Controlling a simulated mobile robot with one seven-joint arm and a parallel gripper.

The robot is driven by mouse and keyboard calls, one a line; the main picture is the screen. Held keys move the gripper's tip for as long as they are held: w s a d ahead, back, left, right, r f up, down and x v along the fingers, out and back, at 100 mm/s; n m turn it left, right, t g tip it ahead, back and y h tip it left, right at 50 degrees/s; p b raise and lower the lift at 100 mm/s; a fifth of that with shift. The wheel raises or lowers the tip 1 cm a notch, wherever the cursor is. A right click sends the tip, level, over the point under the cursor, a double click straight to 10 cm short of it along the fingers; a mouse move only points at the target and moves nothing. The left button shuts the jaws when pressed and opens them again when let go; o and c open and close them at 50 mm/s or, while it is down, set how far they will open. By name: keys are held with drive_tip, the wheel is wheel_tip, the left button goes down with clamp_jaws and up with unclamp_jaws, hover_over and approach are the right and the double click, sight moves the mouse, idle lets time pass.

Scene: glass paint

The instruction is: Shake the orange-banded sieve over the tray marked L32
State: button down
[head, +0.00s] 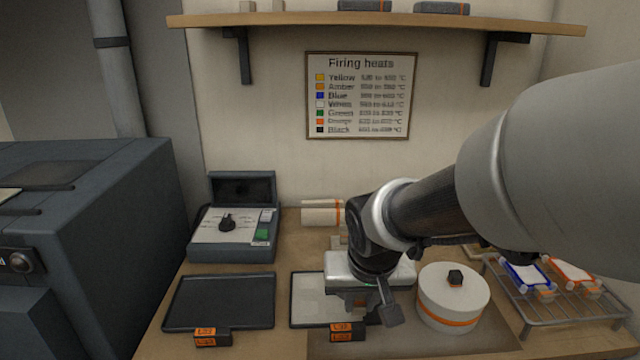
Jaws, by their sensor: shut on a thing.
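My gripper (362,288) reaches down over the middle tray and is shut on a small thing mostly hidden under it. A bit of orange and a dark grey paddle-like part show there; I take it for the orange-banded sieve (391,314). It is above the tray's right part; the exact height is unclear. The middle tray (307,299) has a dark rim and a pale surface, with a black-and-orange tag (347,332) at its front edge. A dark, empty-looking tray (220,302) lies to the left with a similar tag (212,337). The tag lettering is too small to read surely.
A white round drum (452,298) with an orange band and black knob stands close right of my gripper. A wire rack (565,308) holds blue- and orange-edged pieces. A control box (235,232) and a white, orange-banded thing (322,215) stand behind. A shelf (380,20) hangs above.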

drive_tip(key=d, duration=0.7)
drive_tip(key=a+b, duration=0.4)
drive_tip(key=a, duration=1.4)
drive_tip(key=w+d+p, duration=0.4)
drive_tip(key=d+p, duration=0.1)
drive_tip(key=d, duration=0.4)
drive_tip(key=w+d+p, duration=0.4)
drive_tip(key=d, duration=0.4)
drive_tip(key=a+b, duration=0.1)
drive_tip(key=a, duration=0.1)
drive_tip(key=a+b, duration=0.2)
drive_tip(key=a, duration=0.1)
drive_tip(key=a+b, duration=0.1)
drive_tip(key=a, duration=0.1)
drive_tip(key=shift+s+a+f, duration=0.15)
drive_tip(key=shift+s, duration=0.15)
drive_tip(key=a+b, duration=0.5)
drive_tip(key=a, duration=0.4)
drive_tip(key=d+p, duration=0.5)
drive_tip(key=d, duration=1.1)
drive_tip(key=shift+w+d, duration=0.15)
drive_tip(key=shift+d, duration=0.1)
